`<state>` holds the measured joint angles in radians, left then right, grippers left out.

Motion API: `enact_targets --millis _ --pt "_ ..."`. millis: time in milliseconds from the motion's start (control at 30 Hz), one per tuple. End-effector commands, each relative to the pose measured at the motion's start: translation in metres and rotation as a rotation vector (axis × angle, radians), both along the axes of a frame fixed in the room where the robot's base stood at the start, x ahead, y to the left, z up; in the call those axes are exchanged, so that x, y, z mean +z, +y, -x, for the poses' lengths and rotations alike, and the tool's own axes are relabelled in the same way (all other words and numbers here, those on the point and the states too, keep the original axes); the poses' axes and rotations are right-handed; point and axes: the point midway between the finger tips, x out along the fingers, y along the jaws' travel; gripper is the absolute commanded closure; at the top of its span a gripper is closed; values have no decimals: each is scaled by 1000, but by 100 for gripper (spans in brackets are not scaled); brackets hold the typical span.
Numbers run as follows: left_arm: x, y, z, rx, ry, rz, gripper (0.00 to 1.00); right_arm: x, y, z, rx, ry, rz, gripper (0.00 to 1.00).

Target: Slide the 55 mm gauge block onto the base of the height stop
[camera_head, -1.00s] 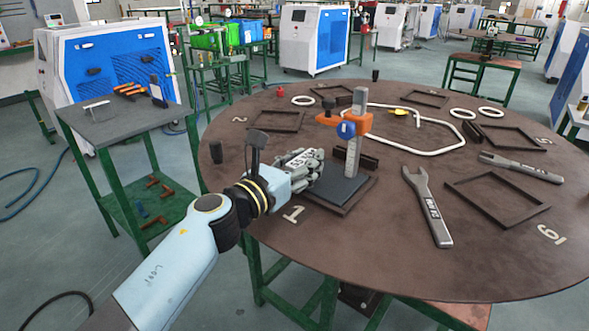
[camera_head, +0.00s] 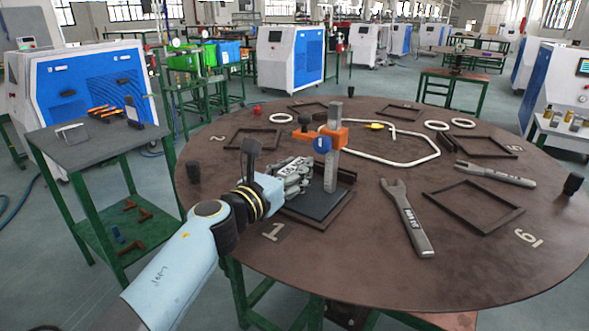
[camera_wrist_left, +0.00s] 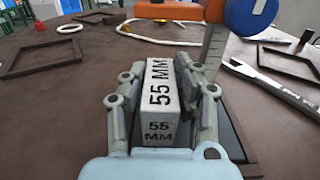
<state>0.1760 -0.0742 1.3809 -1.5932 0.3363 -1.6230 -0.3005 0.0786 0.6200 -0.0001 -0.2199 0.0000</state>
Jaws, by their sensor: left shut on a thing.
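The 55 mm gauge block (camera_wrist_left: 160,95) is a pale grey block marked "55 MM" in black. My left gripper (camera_head: 297,172) is shut on it, with a finger on each side in the left wrist view (camera_wrist_left: 163,92). The height stop stands on the round table with a dark flat base (camera_head: 318,203), a grey upright post (camera_head: 331,172) and an orange arm (camera_head: 335,134) with a blue knob (camera_head: 322,145). The gripper and block are just left of the post, over or beside the base's left side; contact with the base cannot be made out. My right gripper is not in view.
A wrench (camera_head: 408,220) lies right of the height stop, and another (camera_head: 495,175) lies farther right. Empty dark frames (camera_head: 473,207) and white rings (camera_head: 463,123) lie around the brown round table (camera_head: 480,262). A bent white tube (camera_head: 410,162) lies behind the stop.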

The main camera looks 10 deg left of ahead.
Motion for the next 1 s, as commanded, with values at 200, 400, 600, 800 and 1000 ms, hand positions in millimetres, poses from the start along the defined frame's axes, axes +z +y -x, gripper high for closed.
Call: enact_targets --millis 200,400,600,800,1000 --pt "-3 0 0 0 -2 1 100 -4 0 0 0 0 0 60" --pt "-2 0 0 0 -2 0 100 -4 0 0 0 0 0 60" --pt "-3 0 0 0 -1 0 48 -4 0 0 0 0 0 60" --pt "-3 0 0 0 0 0 44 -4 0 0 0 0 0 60" --pt "-5 3 8 1 1 -3 44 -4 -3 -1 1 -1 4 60"
